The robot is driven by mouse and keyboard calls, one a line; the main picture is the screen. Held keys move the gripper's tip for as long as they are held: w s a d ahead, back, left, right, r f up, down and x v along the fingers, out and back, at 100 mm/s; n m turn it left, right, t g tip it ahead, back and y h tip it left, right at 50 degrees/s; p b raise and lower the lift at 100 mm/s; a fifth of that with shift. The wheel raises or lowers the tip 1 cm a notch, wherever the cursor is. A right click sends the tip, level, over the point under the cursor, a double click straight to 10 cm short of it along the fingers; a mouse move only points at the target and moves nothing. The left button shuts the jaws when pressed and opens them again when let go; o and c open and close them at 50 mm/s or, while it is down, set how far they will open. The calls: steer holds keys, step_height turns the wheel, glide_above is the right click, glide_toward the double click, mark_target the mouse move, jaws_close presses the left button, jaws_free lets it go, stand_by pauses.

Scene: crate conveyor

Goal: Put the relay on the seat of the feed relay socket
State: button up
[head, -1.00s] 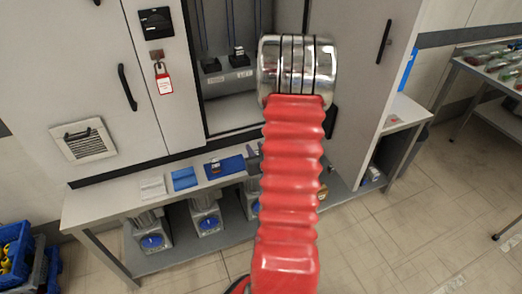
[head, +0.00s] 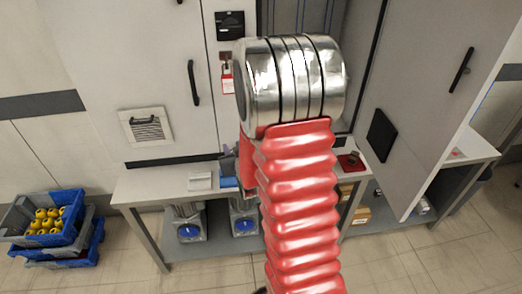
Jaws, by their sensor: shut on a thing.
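My red ribbed arm with its shiny metal joint fills the middle of the head view. My gripper is hidden behind it, so I cannot see its jaws or anything in them. I cannot make out the relay. The feed relay socket is not visible either; my arm covers most of the open cabinet bay (head: 357,60) where sockets would show.
The grey cabinet has a padlock with a red tag (head: 227,82) and an open door (head: 425,110) at right. A bench (head: 160,183) runs below, with a white pad (head: 200,181) and a red mat (head: 350,163) bearing a small dark item. Blue crates (head: 60,222) stand at left.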

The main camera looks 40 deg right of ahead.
steer(key=w+a+r+n+y, duration=0.2)
steer(key=a, duration=0.9)
steer(key=w+a+r+n+y, duration=0.2)
steer(key=w+a+r, duration=0.1)
steer(key=a, duration=0.9)
steer(key=shift+a+t+y, duration=0.3)
steer(key=shift+t+y, duration=0.1)
steer(key=shift+r, duration=0.1)
